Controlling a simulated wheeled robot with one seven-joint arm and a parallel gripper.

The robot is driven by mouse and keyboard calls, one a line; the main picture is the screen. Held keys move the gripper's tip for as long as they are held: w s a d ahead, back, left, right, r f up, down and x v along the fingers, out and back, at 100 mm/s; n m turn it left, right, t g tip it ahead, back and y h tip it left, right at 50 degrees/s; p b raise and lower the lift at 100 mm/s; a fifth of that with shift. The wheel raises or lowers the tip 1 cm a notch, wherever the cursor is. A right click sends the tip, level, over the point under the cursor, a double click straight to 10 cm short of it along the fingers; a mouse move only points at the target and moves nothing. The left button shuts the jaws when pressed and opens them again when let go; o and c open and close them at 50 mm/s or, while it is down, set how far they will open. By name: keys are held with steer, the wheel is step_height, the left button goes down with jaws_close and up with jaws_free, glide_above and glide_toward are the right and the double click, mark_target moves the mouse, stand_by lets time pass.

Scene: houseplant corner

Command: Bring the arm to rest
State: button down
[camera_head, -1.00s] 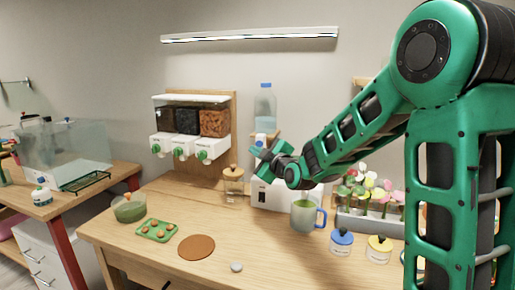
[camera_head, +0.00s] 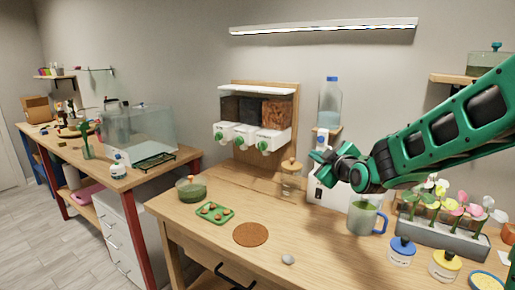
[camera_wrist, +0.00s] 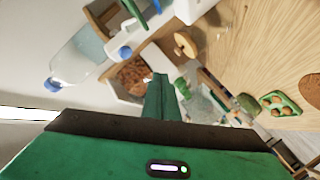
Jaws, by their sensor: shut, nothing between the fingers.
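My green arm reaches in from the right in the head view, above the wooden table (camera_head: 215,250). My gripper (camera_head: 318,157) points left, in the air in front of the water bottle (camera_head: 329,102) and above the white box (camera_head: 322,190). Its fingers are together and hold nothing. In the wrist view the closed green fingers (camera_wrist: 160,98) stand out in front of the dispenser and the tabletop, touching nothing that I can see.
A glass mug (camera_head: 362,217), a corked jar (camera_head: 291,180) and a flower planter (camera_head: 440,240) stand below and near the arm. A green tray (camera_head: 215,213) and a cork mat (camera_head: 250,234) lie at front left.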

steer(key=s+d+f+m+g+h, duration=0.15)
steer(key=s+f+m+g, duration=0.25)
steer(key=s, duration=0.6)
steer(key=s+d+f+m+g, duration=0.3)
steer(key=s, duration=0.6)
steer(key=s+d+f+m+g+h, duration=0.15)
steer(key=s+f+m+g, duration=0.25)
steer(key=s, duration=0.6)
steer(key=s+d+m+g, duration=0.2)
steer(key=s+d, duration=0.3)
steer(key=s, duration=0.3)
steer(key=s+d+f+m+g, duration=0.1)
steer(key=s+d+m+g, duration=0.1)
steer(key=s+d+m, duration=0.2)
steer(key=s+d, duration=0.2)
steer(key=s, duration=0.2)
steer(key=shift+s+d+f+g, duration=0.2)
steer(key=shift+s+f+g, duration=0.05)
steer(key=shift+s+g, duration=0.15)
steer(key=shift+w, duration=0.1)
steer(key=shift+w+f, duration=0.25)
steer(key=shift+w, duration=0.35)
